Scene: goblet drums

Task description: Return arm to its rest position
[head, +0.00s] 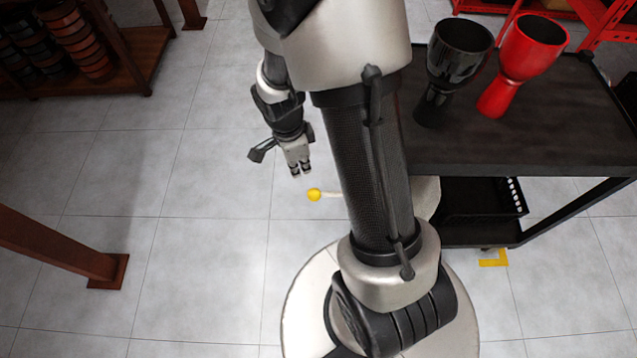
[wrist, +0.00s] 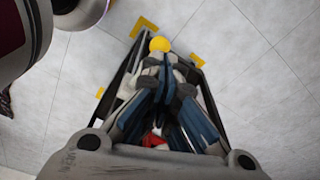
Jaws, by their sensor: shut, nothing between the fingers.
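My gripper (head: 300,173) hangs on the left of my arm in the head view, over the open floor, with its fingers together and nothing held. In the wrist view, my gripper (wrist: 168,78) fills the middle and hides much of what lies beneath it. A yellow-headed stick (head: 314,194) shows just below the fingertips in the head view; its pale handle runs right and passes behind my arm. A yellow ball-shaped head also shows beyond the fingertips in the wrist view (wrist: 159,44).
A black cart (head: 560,140) stands on the right, carrying a black goblet drum (head: 455,60) and a red goblet drum (head: 515,65). A black basket (head: 480,200) is on its lower level. A brown shelf (head: 130,65) is at the upper left.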

